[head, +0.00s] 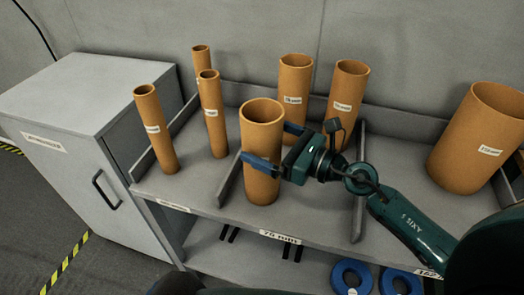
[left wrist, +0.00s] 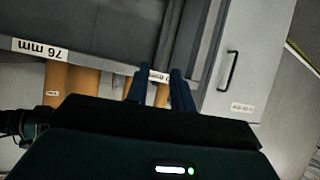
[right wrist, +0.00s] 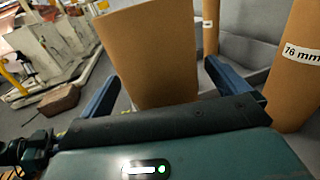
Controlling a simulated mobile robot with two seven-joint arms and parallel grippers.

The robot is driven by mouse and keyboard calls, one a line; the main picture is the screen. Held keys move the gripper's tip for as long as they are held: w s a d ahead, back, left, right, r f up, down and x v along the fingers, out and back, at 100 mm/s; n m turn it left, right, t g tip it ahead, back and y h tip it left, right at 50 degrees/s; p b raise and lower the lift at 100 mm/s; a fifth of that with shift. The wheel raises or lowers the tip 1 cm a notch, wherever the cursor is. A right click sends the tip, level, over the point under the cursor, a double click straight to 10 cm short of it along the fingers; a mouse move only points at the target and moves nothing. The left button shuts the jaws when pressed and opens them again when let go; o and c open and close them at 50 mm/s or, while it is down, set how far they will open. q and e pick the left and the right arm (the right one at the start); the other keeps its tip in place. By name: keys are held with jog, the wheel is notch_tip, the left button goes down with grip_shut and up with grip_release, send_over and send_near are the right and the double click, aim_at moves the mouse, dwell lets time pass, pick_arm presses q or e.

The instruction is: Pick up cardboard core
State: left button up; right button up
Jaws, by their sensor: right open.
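Several brown cardboard cores stand on the grey shelf. The nearest middle core (head: 262,150) is wide, upright, and open at the top. My right gripper (head: 275,146) is open, with its blue fingers on either side of this core. The same core (right wrist: 150,55) shows between the fingers in the right wrist view; no firm grip shows. My left gripper (left wrist: 160,85) shows only in its wrist view, fingers apart and nothing held between them.
Two labelled cores (head: 294,90) (head: 346,100) stand behind my right gripper. Slim cores (head: 157,135) stand at left, a very wide core (head: 475,140) at right. Low metal dividers (head: 230,180) split the shelf. A grey cabinet (head: 70,100) stands at left; blue rings (head: 352,276) lie below.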

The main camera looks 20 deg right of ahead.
jog(key=shift+x, duration=0.95)
jog(key=c, duration=1.5)
